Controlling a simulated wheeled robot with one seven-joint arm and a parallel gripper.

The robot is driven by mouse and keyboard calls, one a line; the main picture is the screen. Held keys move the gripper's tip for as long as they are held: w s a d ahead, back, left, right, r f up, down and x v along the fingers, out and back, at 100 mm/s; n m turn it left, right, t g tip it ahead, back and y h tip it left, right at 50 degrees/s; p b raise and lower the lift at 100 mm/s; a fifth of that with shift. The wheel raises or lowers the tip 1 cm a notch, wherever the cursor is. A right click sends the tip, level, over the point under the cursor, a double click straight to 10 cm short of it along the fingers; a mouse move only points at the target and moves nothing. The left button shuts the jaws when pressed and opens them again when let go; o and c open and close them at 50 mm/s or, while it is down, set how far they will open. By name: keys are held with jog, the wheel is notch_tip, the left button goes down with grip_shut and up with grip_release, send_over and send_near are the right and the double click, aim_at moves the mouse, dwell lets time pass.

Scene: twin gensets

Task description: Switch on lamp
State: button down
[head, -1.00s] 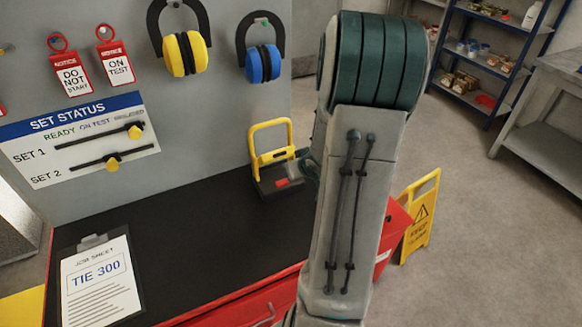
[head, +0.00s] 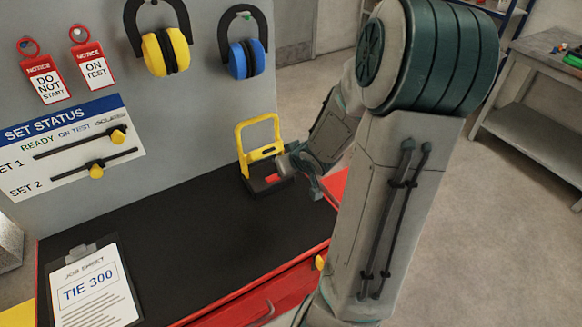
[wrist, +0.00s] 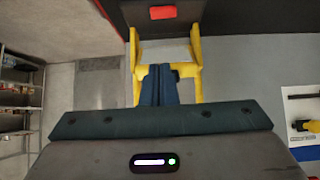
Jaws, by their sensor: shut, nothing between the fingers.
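The lamp has a yellow tube frame (head: 238,140) and a dark base, and stands on the black bench top against the grey panel. A red switch (head: 273,178) shows on its base. In the wrist view, the red switch (wrist: 162,12) is at the top on the dark lamp part, with the yellow frame (wrist: 197,65) below it on both sides. My gripper (head: 284,164) is at the lamp, close to the switch. I cannot tell whether the lamp is lit.
A job sheet clipboard (head: 92,287) lies at the bench's front left. Yellow ear defenders (head: 165,52), blue ear defenders (head: 246,58), red tags (head: 42,80) and a status board (head: 70,150) are on the panel. The middle of the bench top is clear.

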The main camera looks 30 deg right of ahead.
jog(key=b, duration=0.4)
send_over(272, 179)
jog(key=s+d, duration=0.1)
jog(key=s, duration=0.1)
jog(key=f, duration=0.6)
jog(key=shift+w+d+f, duration=0.15)
jog(key=shift+w+f, duration=0.1)
notch_tip(272, 179, down, 2)
jog(key=shift+w+f, duration=0.15)
jog(key=shift+f, duration=0.05)
jog(key=shift+d+f+b, duration=0.1)
jog(key=shift+f+b, duration=0.2)
jog(key=shift+f, duration=0.5)
